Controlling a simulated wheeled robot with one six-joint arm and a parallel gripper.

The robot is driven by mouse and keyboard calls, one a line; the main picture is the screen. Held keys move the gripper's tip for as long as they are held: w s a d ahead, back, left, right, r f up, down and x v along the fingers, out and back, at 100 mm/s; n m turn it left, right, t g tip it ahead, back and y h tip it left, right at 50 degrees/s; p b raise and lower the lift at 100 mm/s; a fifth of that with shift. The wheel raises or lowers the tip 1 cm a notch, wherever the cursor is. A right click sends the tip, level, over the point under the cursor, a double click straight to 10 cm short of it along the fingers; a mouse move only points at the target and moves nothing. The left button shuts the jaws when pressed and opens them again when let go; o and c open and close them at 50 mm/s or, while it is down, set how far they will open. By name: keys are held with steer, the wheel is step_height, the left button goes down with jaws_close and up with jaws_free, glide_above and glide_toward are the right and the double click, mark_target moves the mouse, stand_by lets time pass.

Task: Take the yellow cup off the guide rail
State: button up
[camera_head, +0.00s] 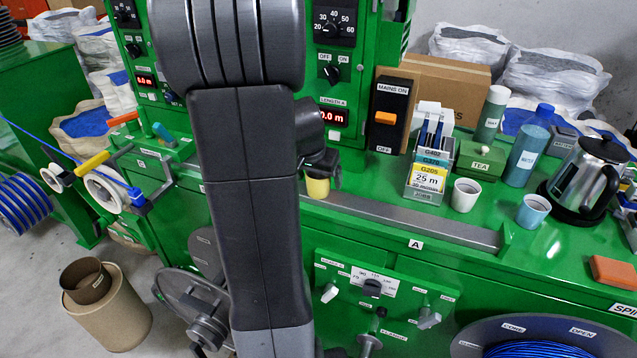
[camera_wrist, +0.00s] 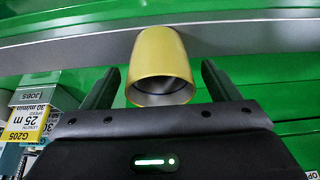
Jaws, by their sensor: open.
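The yellow cup (camera_head: 318,188) is at the left end of the visible grey guide rail (camera_head: 400,219) in the head view, partly hidden by my arm and gripper. In the wrist view the cup (camera_wrist: 160,57) shows its open mouth towards the camera, with the grey rail (camera_wrist: 60,51) behind it. My gripper (camera_wrist: 158,75) is open, one finger on each side of the cup, with a gap visible on both sides. In the head view my gripper (camera_head: 322,160) is just above the cup, largely hidden by my arm.
A large drum of blue cable (camera_head: 540,338) is at lower right.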

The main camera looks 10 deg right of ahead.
steer(key=shift+w+f, duration=0.1)
steer(key=shift+f, duration=0.2)
steer(key=shift+c, duration=0.2)
steer(key=c, duration=1.1)
steer(key=shift+o, duration=0.2)
steer(key=shift+r, duration=0.1)
